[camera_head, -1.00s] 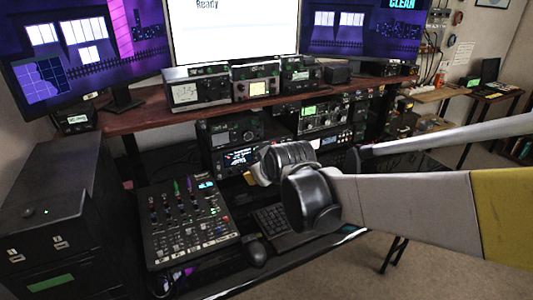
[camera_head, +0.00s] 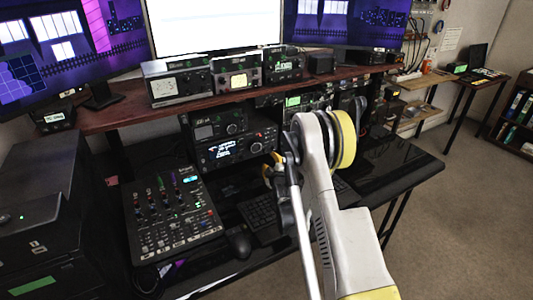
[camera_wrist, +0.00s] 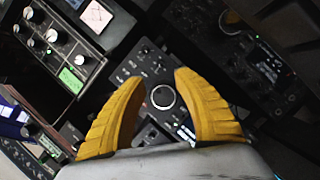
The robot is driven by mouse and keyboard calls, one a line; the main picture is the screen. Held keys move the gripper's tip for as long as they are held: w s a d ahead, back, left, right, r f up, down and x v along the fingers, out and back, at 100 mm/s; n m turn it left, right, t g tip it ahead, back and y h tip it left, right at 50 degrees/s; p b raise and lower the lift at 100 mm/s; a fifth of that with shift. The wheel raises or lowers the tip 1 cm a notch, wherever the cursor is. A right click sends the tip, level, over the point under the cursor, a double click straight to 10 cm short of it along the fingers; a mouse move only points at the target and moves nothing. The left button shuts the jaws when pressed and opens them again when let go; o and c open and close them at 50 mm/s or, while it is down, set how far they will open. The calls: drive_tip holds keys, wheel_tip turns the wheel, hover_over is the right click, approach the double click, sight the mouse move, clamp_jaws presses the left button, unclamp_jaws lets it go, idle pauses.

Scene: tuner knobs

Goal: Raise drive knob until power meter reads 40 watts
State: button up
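My gripper (camera_wrist: 160,78) is open, its two yellow fingers apart with nothing between their tips. In the wrist view a large round knob (camera_wrist: 163,97) with a pale ring, on a dark radio panel, appears just below the fingertips; contact is not visible. No label shows whether it is the drive knob. In the head view my gripper (camera_head: 270,172) is mostly hidden behind my arm, before the stacked radios (camera_head: 232,143). Two boxes on the shelf have meter faces: a left one (camera_head: 165,90) and a middle one (camera_head: 238,80). Which is the power meter, and its reading, I cannot tell.
A mixer (camera_head: 175,215), a keyboard (camera_head: 258,213) and a mouse (camera_head: 239,243) lie on the black desk. The wooden shelf (camera_head: 125,112) overhangs the radios. Monitors stand behind. In the wrist view, a unit with several small knobs (camera_wrist: 52,35) is at upper left.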

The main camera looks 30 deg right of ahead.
sight(266, 152)
drive_tip(key=b+x, duration=0.3)
drive_tip(key=x, duration=0.6)
drive_tip(key=shift+f, duration=0.1)
drive_tip(key=shift+w+d, duration=0.1)
drive_tip(key=shift+w, duration=0.45)
clamp_jaws()
